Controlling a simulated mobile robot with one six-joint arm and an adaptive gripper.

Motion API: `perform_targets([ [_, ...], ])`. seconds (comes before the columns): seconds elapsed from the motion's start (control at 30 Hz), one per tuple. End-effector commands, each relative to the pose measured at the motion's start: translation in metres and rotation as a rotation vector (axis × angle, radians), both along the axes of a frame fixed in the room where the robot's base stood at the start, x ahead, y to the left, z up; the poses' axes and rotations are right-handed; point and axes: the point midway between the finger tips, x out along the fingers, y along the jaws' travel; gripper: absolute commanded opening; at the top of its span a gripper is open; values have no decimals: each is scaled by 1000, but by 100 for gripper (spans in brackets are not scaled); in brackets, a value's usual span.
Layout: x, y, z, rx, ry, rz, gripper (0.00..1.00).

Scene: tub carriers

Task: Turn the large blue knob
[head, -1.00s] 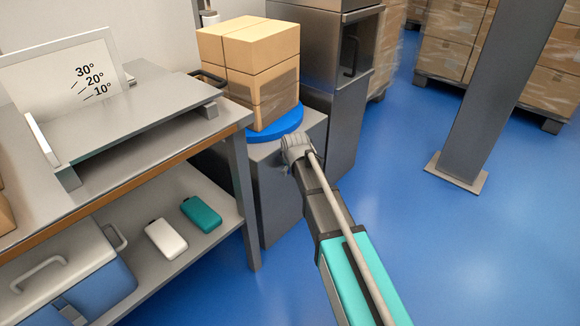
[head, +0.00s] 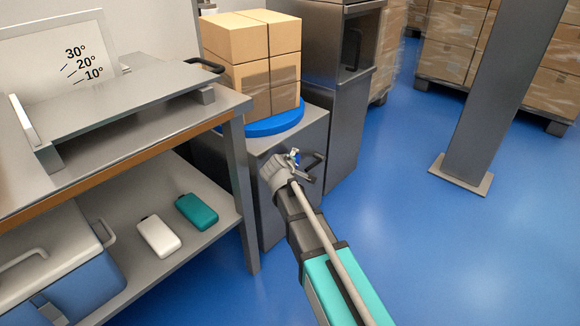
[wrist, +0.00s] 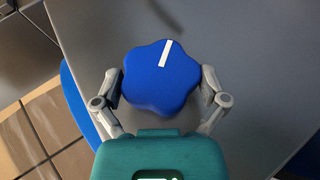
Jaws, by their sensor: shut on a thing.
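The large blue knob (wrist: 152,88) is lobed, with a white stripe (wrist: 165,54) on its top, tilted to the upper right in the wrist view. My gripper (wrist: 161,86) has one finger on each side of the knob and is shut on it. In the head view my gripper (head: 300,163) is at the top of a grey cabinet (head: 308,130), in front of a blue round platform (head: 272,125). Most of the knob is hidden there by my wrist. Stacked cartons (head: 250,60) stand on the platform.
A workbench (head: 120,150) with a tilted grey plate and an angle scale (head: 88,65) is at the left. Its lower shelf holds a white (head: 158,237) and a teal container (head: 197,211). A grey post (head: 490,100) stands right, with open blue floor around it.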

Motion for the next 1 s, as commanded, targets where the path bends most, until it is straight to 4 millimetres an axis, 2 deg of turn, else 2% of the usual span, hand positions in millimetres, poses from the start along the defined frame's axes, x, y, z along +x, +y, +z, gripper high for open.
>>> perform_targets([
  [0.6, -2, -4, 0, -32, -29, -8, 45],
  [0.63, -2, -4, 0, -32, -29, -8, 98],
  [1.0, -1, -2, 0, -28, -31, -4, 100],
])
